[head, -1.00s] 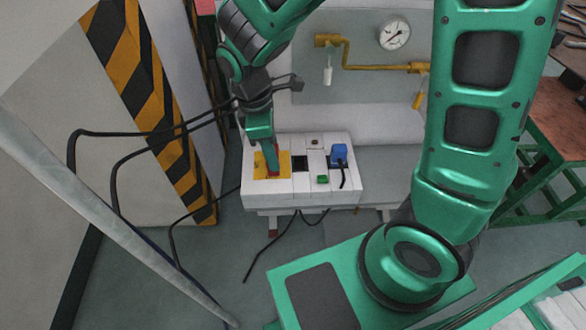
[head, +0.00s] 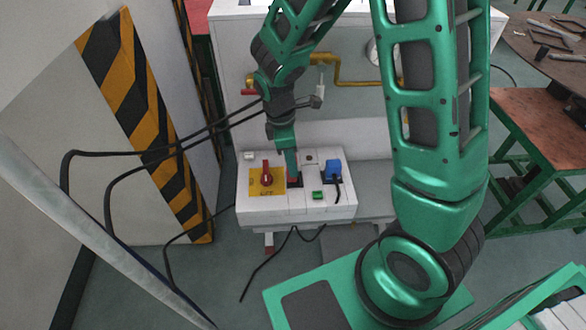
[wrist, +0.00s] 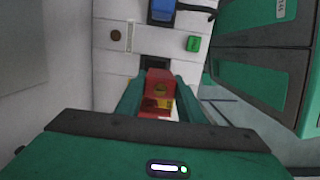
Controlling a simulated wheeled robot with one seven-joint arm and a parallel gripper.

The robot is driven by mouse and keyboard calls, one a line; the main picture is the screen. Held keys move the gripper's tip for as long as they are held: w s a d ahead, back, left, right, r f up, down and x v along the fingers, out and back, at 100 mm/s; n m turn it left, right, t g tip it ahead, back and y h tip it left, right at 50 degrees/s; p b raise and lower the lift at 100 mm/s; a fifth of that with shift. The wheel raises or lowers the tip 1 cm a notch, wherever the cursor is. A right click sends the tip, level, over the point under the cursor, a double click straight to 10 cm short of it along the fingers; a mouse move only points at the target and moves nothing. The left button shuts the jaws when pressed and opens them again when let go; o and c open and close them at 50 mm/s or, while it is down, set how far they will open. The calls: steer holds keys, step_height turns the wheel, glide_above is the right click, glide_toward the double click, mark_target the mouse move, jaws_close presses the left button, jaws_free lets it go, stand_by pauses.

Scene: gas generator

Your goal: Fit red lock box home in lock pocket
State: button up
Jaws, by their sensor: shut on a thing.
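The red lock box (wrist: 160,88), with a yellow patch, is between the fingers of my gripper (wrist: 158,100) in the wrist view. The lock pocket (wrist: 155,62) is a dark square opening in the white panel, just beyond the box's far end. In the head view my gripper (head: 292,178) points down at the dark pocket (head: 296,184), and only a little red shows at its tips. The fingers hide most of the box there. I cannot tell whether its end has entered the pocket.
Left of the pocket is a yellow plate (head: 258,188) with a red rotary handle (head: 267,173). To the right are a blue plug (head: 333,171) with a black cable and a green button (head: 317,195). A yellow pipe (head: 350,83) runs behind. A striped pillar (head: 150,120) stands left.

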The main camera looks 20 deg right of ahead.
steer(key=shift+w+d+f, duration=0.4)
steer(key=shift+d+f, duration=0.2)
steer(key=shift+d, duration=0.05)
steer(key=shift+f, duration=1.85)
steer(key=shift+f, duration=0.1)
steer(key=o, duration=1.2)
steer(key=shift+a, duration=0.1)
steer(key=r, duration=0.3)
steer(key=a+r, duration=0.1)
steer(key=r, duration=0.7)
steer(key=shift+w+a, duration=0.25)
steer(key=shift+w, duration=0.05)
steer(key=shift+r, duration=0.55)
